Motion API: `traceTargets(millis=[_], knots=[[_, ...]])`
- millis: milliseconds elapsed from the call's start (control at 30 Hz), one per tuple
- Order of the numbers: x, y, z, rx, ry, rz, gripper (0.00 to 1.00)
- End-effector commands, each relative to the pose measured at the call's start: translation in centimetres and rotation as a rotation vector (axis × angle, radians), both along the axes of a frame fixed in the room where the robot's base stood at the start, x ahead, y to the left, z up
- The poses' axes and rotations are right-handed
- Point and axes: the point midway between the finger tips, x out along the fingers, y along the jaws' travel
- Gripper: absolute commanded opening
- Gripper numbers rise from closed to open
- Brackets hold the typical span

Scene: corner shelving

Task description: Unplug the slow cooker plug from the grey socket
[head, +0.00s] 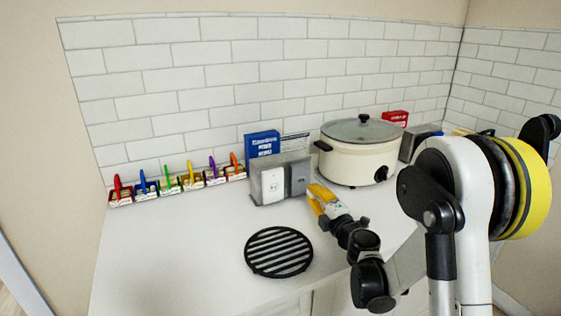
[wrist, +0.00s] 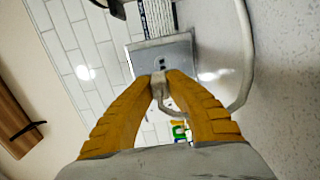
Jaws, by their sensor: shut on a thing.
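The grey socket (head: 298,178) is the right-hand face of a metal outlet box on the counter. In the wrist view the grey socket (wrist: 162,50) fills the upper middle, with small dark openings showing. My gripper (head: 318,194) is at the box's right front; in the wrist view its yellow fingers (wrist: 160,84) are shut on the pale plug (wrist: 158,80). The plug is just in front of the socket face; I cannot tell whether its prongs are clear. A pale cord loops below it. The cream slow cooker (head: 352,163) stands behind my gripper, to the right.
A white-faced outlet (head: 273,185) is on the box's left. A blue box (head: 262,144) stands behind it. A black round trivet (head: 278,252) lies in front. Several small coloured holders (head: 168,186) line the wall. A pale cord (wrist: 247,60) curves at right in the wrist view.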

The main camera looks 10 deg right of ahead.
Motion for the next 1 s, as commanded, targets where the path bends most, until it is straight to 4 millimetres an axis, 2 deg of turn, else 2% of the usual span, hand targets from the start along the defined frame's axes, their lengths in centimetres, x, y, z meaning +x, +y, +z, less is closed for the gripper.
traceTargets(millis=[100, 300, 400, 833, 1000], knots=[[-2.8, 1.0, 1.0, 0.000, 0.000, -0.095, 0.00], [-6.4, 0.8, 1.9, -0.001, 0.000, -0.224, 0.00], [-6.9, 0.6, 2.0, 0.002, 0.000, -0.244, 0.00], [-6.9, 0.6, 2.1, 0.000, 0.001, -0.247, 0.00], [-6.8, 0.6, 2.6, -0.003, 0.041, -0.298, 0.00]])
